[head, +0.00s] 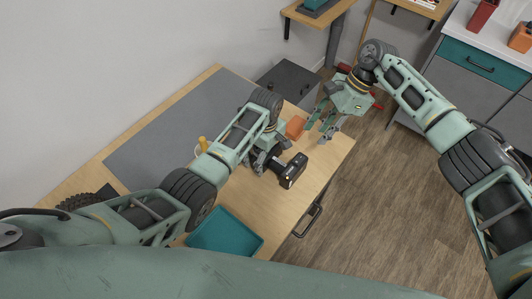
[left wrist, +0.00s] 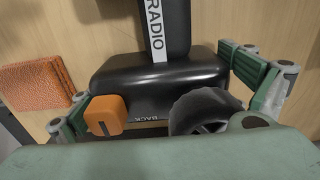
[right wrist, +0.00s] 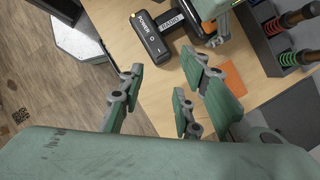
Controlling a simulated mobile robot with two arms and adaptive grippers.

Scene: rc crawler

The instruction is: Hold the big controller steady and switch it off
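The big controller (head: 292,171) is black and lies near the table's right edge in the head view. The left wrist view shows its wide body (left wrist: 160,78), a RADIO label, an orange trigger and a black wheel. My left gripper (head: 265,158) has its fingers (left wrist: 155,85) against both sides of this body. The right wrist view shows the controller's end block (right wrist: 150,38), marked POWER and O, with a small yellow spot at one end. My right gripper (head: 325,118) is open and empty, beyond the controller and apart from it. The switch's position is unclear.
A teal tray (head: 225,234) sits at the near edge, and a grey mat (head: 165,130) covers the table's left. A dark holder with screwdriver-like handles (right wrist: 290,50) stands beyond. Open floor lies right of the table.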

